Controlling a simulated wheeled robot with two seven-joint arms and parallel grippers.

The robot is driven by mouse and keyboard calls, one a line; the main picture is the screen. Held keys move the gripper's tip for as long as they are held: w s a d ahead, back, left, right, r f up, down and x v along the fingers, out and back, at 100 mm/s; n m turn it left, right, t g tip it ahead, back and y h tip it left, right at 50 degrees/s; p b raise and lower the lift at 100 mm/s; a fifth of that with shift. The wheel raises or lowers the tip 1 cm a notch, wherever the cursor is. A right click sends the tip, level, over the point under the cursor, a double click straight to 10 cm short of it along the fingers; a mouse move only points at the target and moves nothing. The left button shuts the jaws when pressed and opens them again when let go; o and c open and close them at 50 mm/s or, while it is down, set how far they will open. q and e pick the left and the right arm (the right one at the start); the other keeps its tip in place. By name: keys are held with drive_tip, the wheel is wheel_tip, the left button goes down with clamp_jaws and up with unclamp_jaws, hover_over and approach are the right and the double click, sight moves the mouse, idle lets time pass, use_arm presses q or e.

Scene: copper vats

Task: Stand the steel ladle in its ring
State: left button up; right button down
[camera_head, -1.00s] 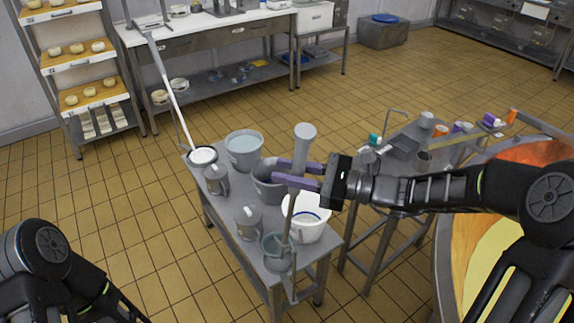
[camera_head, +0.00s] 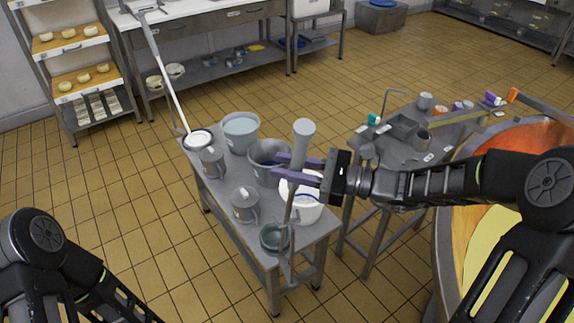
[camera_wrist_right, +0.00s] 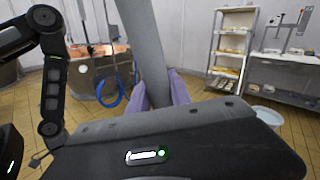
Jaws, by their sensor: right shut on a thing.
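My right gripper (camera_head: 302,168) has purple fingers shut on the grey handle of the steel ladle (camera_head: 303,132). The handle's wide top rises above the fingers. A thin rod runs below them, past the white bucket, to a greenish-grey bowl (camera_head: 275,237) over the table's near corner. I cannot make out the ring clearly; a thin upright post (camera_head: 288,268) shows just below the bowl. Whether the bowl touches anything is unclear. The right wrist view shows the handle (camera_wrist_right: 145,50) rising between the purple fingers. My left arm is at the lower left, its gripper out of frame.
The steel table (camera_head: 225,203) carries grey buckets (camera_head: 240,132), jugs (camera_head: 244,204), a white bucket (camera_head: 303,207) and a white-handled tool (camera_head: 165,80). A second small table (camera_head: 400,150) with tools stands right, beside a copper vat (camera_head: 510,150). Floor left of the table is clear.

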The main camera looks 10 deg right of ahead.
idle(0.6)
drive_tip(key=c, duration=1.1)
unclamp_jaws()
drive_tip(key=shift+f, duration=0.1)
drive_tip(key=shift+d, duration=0.15)
drive_tip(key=shift+s+d, duration=0.1)
drive_tip(key=shift+d, duration=0.15)
drive_tip(key=b+v, duration=0.1)
drive_tip(key=v, duration=0.6)
drive_tip(key=shift+b, duration=0.3)
drive_tip(key=shift+s, duration=0.1)
